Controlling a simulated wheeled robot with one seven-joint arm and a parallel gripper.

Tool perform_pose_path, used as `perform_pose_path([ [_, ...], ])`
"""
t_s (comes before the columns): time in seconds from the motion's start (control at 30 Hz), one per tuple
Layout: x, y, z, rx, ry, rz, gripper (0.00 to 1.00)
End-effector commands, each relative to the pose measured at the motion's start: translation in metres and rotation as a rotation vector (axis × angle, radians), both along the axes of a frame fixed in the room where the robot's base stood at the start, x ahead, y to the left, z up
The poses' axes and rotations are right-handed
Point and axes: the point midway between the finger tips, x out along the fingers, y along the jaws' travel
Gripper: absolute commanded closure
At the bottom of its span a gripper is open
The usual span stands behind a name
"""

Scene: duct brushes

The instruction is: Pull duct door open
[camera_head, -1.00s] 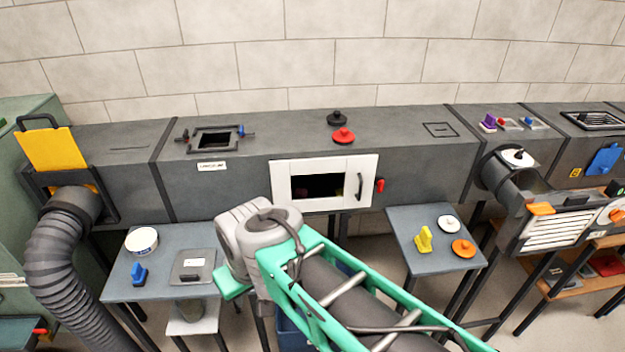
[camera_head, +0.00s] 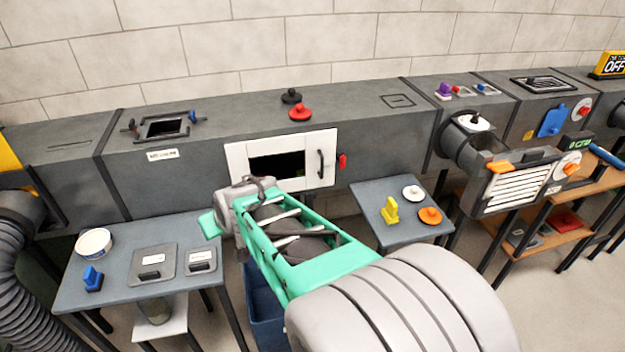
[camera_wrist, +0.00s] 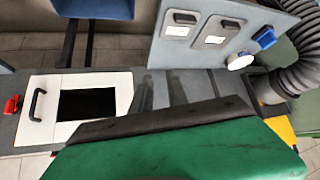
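The duct door (camera_head: 234,162) is a white frame around a dark window, on the front of the long grey duct. It looks flush with the duct. Its black upright handle (camera_head: 320,163) is on the right side, with a red latch (camera_head: 342,161) just beyond. My arm's end is left of and below the handle, overlapping the door's lower left in the head view. In the wrist view the door (camera_wrist: 45,135), handle (camera_wrist: 37,104) and red latch (camera_wrist: 12,105) show at the left. My green gripper (camera_wrist: 180,150) fills the bottom, apart from the handle; its fingertip opening is not clear.
A left table (camera_head: 75,265) carries a white tub, a blue block and two grey plates. A right table (camera_head: 370,190) holds a yellow piece and white and orange discs. A blue bin (camera_head: 265,310) stands below. Black and red knobs (camera_head: 299,112) sit on the duct.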

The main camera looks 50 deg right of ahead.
Motion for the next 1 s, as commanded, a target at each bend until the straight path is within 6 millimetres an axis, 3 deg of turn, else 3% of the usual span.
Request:
perform_pose_path([
  [0.03, 0.020, -0.046, -0.038, -0.019, -0.094, -0.069, 0.80],
  [0.13, 0.047, -0.140, -0.059, -0.094, -0.329, -0.203, 0.80],
  [0.2, 0.043, -0.206, -0.069, -0.164, -0.480, -0.305, 0.80],
  [0.3, 0.016, -0.281, -0.077, -0.267, -0.646, -0.437, 0.80],
  [0.33, 0.007, -0.296, -0.078, -0.293, -0.681, -0.468, 0.80],
  [0.4, -0.010, -0.320, -0.078, -0.341, -0.742, -0.520, 0.80],
  [0.53, -0.016, -0.337, -0.072, -0.372, -0.781, -0.548, 0.80],
  [0.83, 0.024, -0.371, -0.071, -0.372, -0.780, -0.546, 0.80],
  [1.0, 0.037, -0.383, -0.070, -0.372, -0.779, -0.547, 0.80],
])
